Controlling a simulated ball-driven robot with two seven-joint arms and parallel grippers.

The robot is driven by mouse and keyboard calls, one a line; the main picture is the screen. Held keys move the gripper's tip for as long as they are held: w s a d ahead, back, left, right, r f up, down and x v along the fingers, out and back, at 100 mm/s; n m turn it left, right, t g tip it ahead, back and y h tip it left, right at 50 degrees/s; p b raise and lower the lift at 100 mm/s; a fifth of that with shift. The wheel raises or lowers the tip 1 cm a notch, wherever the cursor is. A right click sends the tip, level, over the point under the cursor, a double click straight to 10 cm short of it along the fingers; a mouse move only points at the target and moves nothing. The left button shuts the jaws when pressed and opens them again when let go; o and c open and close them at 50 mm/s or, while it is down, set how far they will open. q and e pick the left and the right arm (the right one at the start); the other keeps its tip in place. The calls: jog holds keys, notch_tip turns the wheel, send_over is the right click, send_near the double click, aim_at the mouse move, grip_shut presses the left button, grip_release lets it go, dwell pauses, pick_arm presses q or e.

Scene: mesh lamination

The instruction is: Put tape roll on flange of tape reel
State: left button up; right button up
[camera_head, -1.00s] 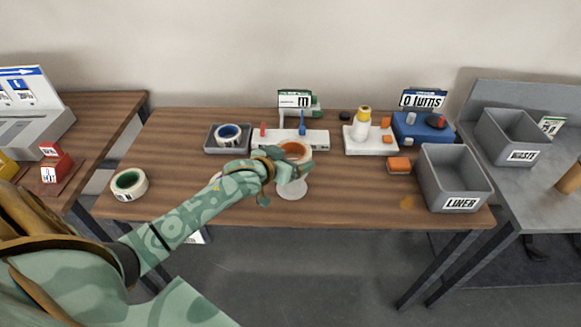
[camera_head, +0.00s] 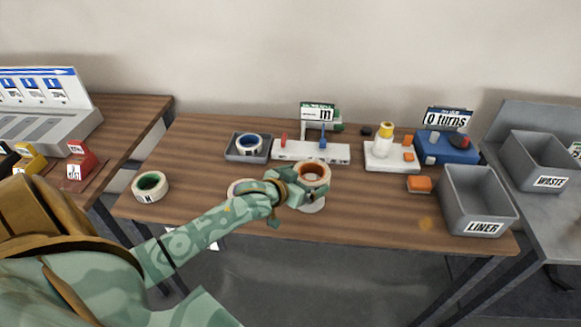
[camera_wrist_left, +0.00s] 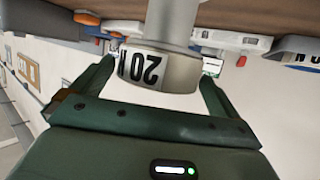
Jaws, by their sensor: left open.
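A white tape roll with an orange core (camera_head: 313,171) sits at the front middle of the table, above a pale round base (camera_head: 312,207). In the left wrist view the roll (camera_wrist_left: 158,68) shows its upside-down "20 N" label and adjoins a pale post (camera_wrist_left: 172,22), likely the reel's stand. The flange is hidden, so I cannot tell how the roll seats on it. My left gripper (camera_head: 308,188) is open, its fingers on either side of the roll; it also shows in the left wrist view (camera_wrist_left: 155,85). My right gripper is out of view.
A green-cored roll (camera_head: 151,187) lies at left, a blue-cored roll (camera_head: 249,144) in a grey tray (camera_head: 233,155). Another roll (camera_head: 238,187) is partly hidden by my arm. A white fixture (camera_head: 312,153), orange block (camera_head: 420,184) and LINER bin (camera_head: 478,207) stand near.

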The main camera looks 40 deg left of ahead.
pick_arm(q)
jog(key=p+v, duration=0.2)
jog(key=v, duration=0.7)
jog(key=shift+s, duration=0.2)
jog(key=shift+d, duration=0.1)
jog(key=s+d+m+g+y, duration=0.2)
jog(key=s+m+g+y, duration=0.1)
jog(key=s, duration=0.5)
jog(key=s+d+m+g+y, duration=0.2)
jog(key=s+m+g, duration=0.2)
jog(key=s, duration=0.5)
jog(key=s+d+f+n+g+h+p, duration=0.1)
jog(key=s+d+f, duration=0.2)
jog(key=f, duration=1)
jog(key=s+d+f+g+h, duration=0.2)
jog(key=f, duration=1.1)
jog(key=s+f+n+g+h+p, duration=0.1)
jog(key=s+f+n+g, duration=0.1)
jog(key=s+f, duration=1.1)
jog(key=s, duration=0.3)
jog(key=shift+s+n, duration=0.3)
